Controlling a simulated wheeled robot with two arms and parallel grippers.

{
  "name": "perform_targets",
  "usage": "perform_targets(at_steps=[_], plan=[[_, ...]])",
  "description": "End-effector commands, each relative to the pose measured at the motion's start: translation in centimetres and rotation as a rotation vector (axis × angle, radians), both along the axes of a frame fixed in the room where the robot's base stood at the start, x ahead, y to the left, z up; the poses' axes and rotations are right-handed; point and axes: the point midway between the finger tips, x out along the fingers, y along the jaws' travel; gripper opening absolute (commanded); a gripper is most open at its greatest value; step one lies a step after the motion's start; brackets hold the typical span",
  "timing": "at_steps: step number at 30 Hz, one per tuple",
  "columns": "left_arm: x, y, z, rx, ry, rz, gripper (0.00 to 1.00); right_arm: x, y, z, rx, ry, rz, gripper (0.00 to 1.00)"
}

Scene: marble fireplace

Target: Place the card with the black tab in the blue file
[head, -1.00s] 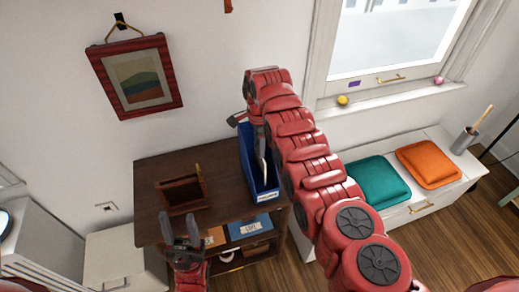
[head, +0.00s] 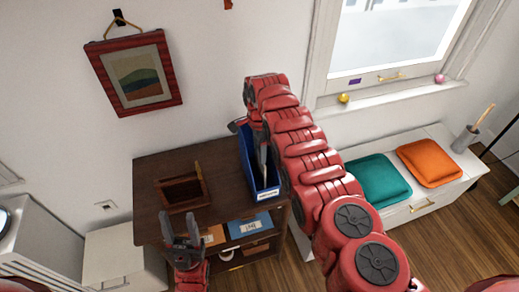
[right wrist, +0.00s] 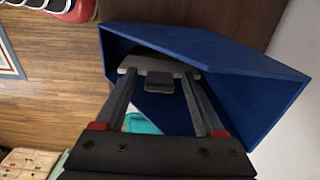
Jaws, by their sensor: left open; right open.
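The blue file (head: 247,150) is a tall, open-topped box standing at the right end of the dark brown cabinet top. A pale card (head: 263,157) stands inside it in the head view. In the right wrist view the card's pale edge (right wrist: 128,70) and its black tab (right wrist: 159,82) show within the blue file (right wrist: 225,50). My right gripper (right wrist: 158,82) is open, with its fingers apart on either side of the tab. In the head view my right arm hides part of the file. My left gripper (head: 182,222) is open and empty, at the cabinet's front edge.
A wooden holder (head: 182,190) is on the cabinet top (head: 222,170), left of the file. Shelves below hold a blue box (head: 250,226) and an orange one. A white bench (head: 438,191) with teal and orange cushions is at the right.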

Motion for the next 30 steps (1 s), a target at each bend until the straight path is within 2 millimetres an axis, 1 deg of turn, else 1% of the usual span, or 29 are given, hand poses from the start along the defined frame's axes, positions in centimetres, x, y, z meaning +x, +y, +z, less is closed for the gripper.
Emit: perform_targets(at_steps=[3,5,8,13,14,15,17,18,20,21,27,30], plan=[[0.0,0.0,0.2,0.0,0.0,0.0,0.5,0.0,0.0,0.1,0.0,0.0,0.0,0.71],[0.0,0.0,0.5,0.0,0.0,0.0,0.5,0.0,0.0,0.6,0.0,0.0,0.0,0.71],[0.0,0.0,0.4,0.0,0.0,0.0,0.5,0.1,0.0,1.1,0.001,-0.004,0.0,0.71],[0.0,0.0,0.7,0.0,0.0,0.0,0.5,0.1,0.0,3.6,0.002,-0.006,-0.001,0.71],[0.0,0.0,0.0,0.0,0.0,0.0,0.5,0.2,0.1,4.2,0.002,-0.007,0.0,0.71],[0.0,0.0,-0.6,0.0,0.0,0.0,0.5,0.3,0.1,5.2,0.004,-0.011,0.0,0.71],[0.0,0.0,-1.2,0.0,0.0,0.0,0.5,0.1,0.1,6.9,0.002,-0.006,0.0,0.71],[0.0,0.0,-1.5,0.0,0.0,0.0,0.5,0.2,0.1,8.0,0.002,-0.009,0.0,0.71],[0.0,0.0,-2.0,0.0,0.0,0.0,0.5,0.1,0.1,9.5,0.002,-0.008,0.0,0.71],[0.0,0.0,-1.7,0.0,0.0,0.0,0.5,0.0,0.1,10.0,-0.002,-0.002,0.001,0.71],[0.0,0.0,-2.0,0.0,0.0,0.0,0.5,0.1,0.0,11.7,-0.002,-0.001,0.0,0.71],[0.0,0.0,-2.1,0.0,0.0,0.0,0.5,0.0,0.0,12.0,-0.001,0.0,0.0,0.71]])
